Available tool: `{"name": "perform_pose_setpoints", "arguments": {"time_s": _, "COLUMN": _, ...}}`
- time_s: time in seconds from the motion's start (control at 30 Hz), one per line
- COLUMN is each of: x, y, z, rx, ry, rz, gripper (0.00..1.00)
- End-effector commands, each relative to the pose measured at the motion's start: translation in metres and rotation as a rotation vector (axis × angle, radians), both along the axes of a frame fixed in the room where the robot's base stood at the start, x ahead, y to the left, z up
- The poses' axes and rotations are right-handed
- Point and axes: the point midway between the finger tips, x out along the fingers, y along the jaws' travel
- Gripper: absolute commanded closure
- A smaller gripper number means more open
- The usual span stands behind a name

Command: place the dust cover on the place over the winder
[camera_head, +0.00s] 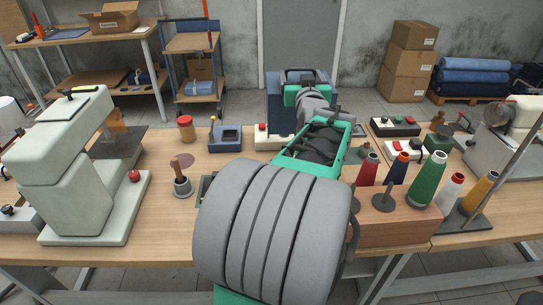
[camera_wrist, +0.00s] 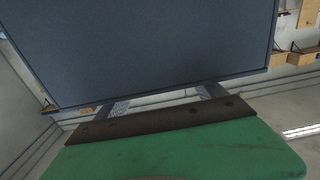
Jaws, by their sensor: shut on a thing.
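The dust cover (camera_wrist: 165,45) is a dark blue-grey, boxy piece with flat faces. It fills the upper part of the wrist view, and my gripper (camera_wrist: 165,100) is shut on its near edge. In the head view the dust cover (camera_head: 274,92) shows beyond the end of my arm, at the back of the workbench, partly hidden by my wrist. I cannot tell whether it touches the bench. A small blue-grey device with a post (camera_head: 226,138) stands left of my arm; I cannot tell whether it is the winder.
A sewing machine (camera_head: 65,165) stands left on the workbench (camera_head: 140,228). A wooden spool stand (camera_head: 395,222) with coloured thread cones is right of my arm. Control boxes (camera_head: 394,127) sit behind it. A wooden-handled tool in a cup (camera_head: 182,182) stands left of my arm.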

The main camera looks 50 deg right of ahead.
Motion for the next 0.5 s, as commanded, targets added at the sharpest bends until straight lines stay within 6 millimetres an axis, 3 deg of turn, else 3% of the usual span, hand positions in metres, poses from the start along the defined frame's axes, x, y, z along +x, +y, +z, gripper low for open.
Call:
{"name": "perform_pose_setpoints", "arguments": {"time_s": 0.03, "x": 0.0, "y": 0.0, "z": -0.029, "rx": -0.002, "ry": -0.002, "rz": 0.0, "gripper": 0.93}}
{"name": "perform_pose_setpoints", "arguments": {"time_s": 0.23, "x": 0.01, "y": -0.002, "z": -0.047, "rx": -0.001, "ry": -0.002, "rz": 0.004, "gripper": 0.93}}
{"name": "perform_pose_setpoints", "arguments": {"time_s": 0.5, "x": 0.077, "y": -0.027, "z": -0.077, "rx": 0.001, "ry": -0.001, "rz": 0.008, "gripper": 0.93}}
